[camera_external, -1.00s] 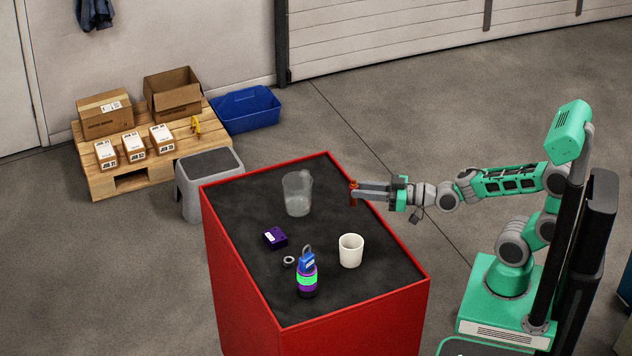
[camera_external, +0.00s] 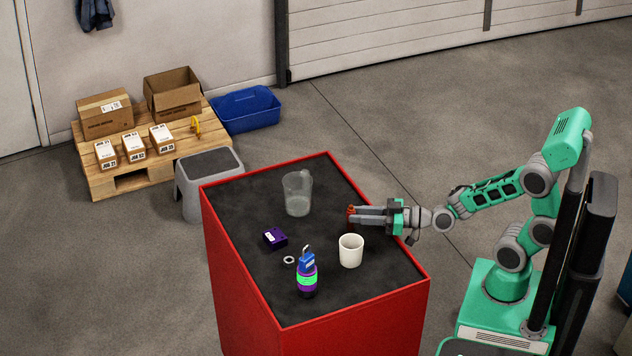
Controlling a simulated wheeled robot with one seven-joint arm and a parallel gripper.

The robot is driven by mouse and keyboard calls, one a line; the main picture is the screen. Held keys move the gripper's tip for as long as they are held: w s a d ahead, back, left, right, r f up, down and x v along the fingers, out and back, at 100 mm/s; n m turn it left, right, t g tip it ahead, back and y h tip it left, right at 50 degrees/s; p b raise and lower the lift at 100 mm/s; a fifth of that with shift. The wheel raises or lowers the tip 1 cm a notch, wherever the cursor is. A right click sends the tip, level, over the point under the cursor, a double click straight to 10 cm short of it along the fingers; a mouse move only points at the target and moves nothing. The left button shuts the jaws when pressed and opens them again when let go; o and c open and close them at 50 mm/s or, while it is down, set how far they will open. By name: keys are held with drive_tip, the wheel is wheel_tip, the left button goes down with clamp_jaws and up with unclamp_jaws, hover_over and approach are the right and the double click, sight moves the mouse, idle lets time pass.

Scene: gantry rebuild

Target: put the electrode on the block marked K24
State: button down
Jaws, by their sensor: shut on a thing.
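My gripper (camera_external: 354,216) is shut on a small copper-coloured piece, which I take to be the electrode (camera_external: 350,211). It holds the piece upright at the right side of the red cabinet's black top, behind the white cup. I cannot tell whether the piece touches the top. A small purple block (camera_external: 275,238) with a white label sits left of the middle of the top. Its marking is too small to read, so I cannot confirm K24. The fingers hide part of the held piece.
On the cabinet top (camera_external: 240,205) stand a clear jug (camera_external: 297,195), a white cup (camera_external: 350,251), a small ring (camera_external: 289,260) and a purple-and-green bottle with a blue top (camera_external: 307,279). The cup is close to my gripper. The surface between jug and cup is clear.

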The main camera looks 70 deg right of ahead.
drive_tip(key=shift+r, duration=0.1)
drive_tip(key=c, duration=1.2)
unclamp_jaws()
drive_tip(key=shift+p, duration=0.35)
drive_tip(key=b+v, duration=0.1)
drive_tip(key=v, duration=0.3)
drive_tip(key=shift+d+f+b, duration=0.1)
drive_tip(key=shift+f+b, duration=0.1)
drive_tip(key=shift+b, duration=0.2)
drive_tip(key=shift+o, duration=0.5)
drive_tip(key=shift+s, duration=0.5)
